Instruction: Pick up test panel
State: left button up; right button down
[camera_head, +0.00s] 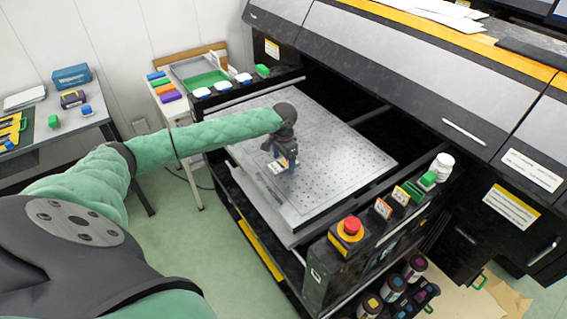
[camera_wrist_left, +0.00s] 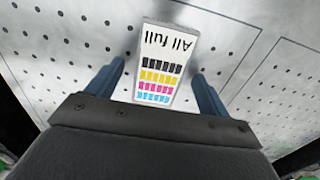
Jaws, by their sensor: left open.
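The test panel (camera_wrist_left: 160,62) is a small white card with the words "All full" and rows of black, yellow, magenta and cyan marks. In the left wrist view it lies between the two blue-grey fingers of my left gripper (camera_wrist_left: 158,85), with a gap on each side. In the head view the panel (camera_head: 277,165) shows at the tip of my left gripper (camera_head: 284,158), over the perforated grey printer bed (camera_head: 330,190). The gripper is open. I cannot tell whether the panel rests flat on the bed. My right gripper is not in view.
A red emergency button (camera_head: 351,226) stands at the bed's front corner. Green blocks and a white jar (camera_head: 442,166) line the right rail. Dark ink bottles (camera_head: 393,288) stand below. The printer housing (camera_head: 400,70) overhangs the bed's back.

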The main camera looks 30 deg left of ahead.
pick_arm(q)
jog(key=shift+f, duration=0.15)
jog(key=c, duration=1.1)
jog(key=shift+c, duration=0.2)
